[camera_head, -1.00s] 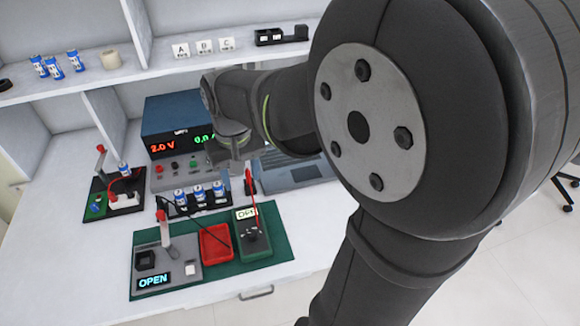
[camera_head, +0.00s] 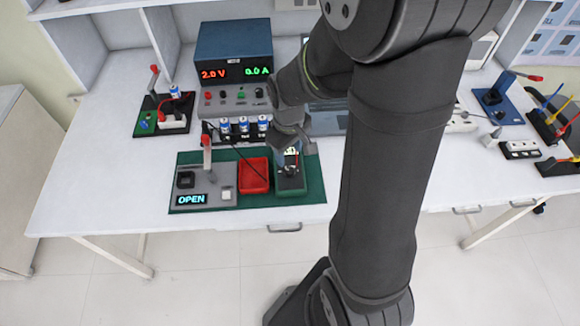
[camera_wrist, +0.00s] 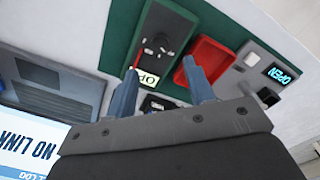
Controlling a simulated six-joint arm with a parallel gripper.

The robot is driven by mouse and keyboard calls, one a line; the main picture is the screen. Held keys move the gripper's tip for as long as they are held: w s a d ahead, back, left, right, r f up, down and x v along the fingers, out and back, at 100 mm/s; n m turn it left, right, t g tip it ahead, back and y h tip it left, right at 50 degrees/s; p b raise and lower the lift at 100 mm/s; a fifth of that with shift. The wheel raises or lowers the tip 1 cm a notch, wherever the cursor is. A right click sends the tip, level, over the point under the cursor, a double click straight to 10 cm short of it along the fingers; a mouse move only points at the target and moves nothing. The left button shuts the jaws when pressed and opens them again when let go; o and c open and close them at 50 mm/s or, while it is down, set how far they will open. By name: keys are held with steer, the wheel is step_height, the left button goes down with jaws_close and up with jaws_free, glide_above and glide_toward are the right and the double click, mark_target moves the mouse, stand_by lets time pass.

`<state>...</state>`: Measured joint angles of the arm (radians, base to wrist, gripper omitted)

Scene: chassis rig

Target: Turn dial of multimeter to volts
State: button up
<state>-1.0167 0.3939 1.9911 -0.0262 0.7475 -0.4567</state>
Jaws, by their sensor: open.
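The multimeter (camera_head: 291,180) is a dark green-grey box on the green mat (camera_head: 312,190), partly hidden by my gripper in the head view. In the wrist view the multimeter (camera_wrist: 165,38) shows its dark face, a round dial (camera_wrist: 163,43) and a lit display (camera_wrist: 147,78). The dial's setting is too small to read. A red probe (camera_wrist: 137,56) lies along its face near one edge. My gripper (camera_head: 291,153) is over the display end of the multimeter. In the wrist view its two blue-grey fingers (camera_wrist: 161,68) are apart, with nothing held between them.
A red tray (camera_head: 254,175) lies beside the multimeter, then a grey unit (camera_head: 203,188) reading OPEN with an upright red-tipped lever. Batteries in a holder (camera_head: 243,128) and a power supply (camera_head: 233,70) stand behind.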

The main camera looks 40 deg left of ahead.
mark_target(290, 170)
step_height(290, 170, down, 8)
steer(key=shift+w+f, duration=0.1)
steer(key=shift+f, duration=0.15)
steer(key=shift+c, duration=0.4)
steer(key=c, duration=0.9)
steer(key=shift+m, duration=0.4)
steer(key=m, duration=0.3)
steer(key=shift+m, duration=2.5)
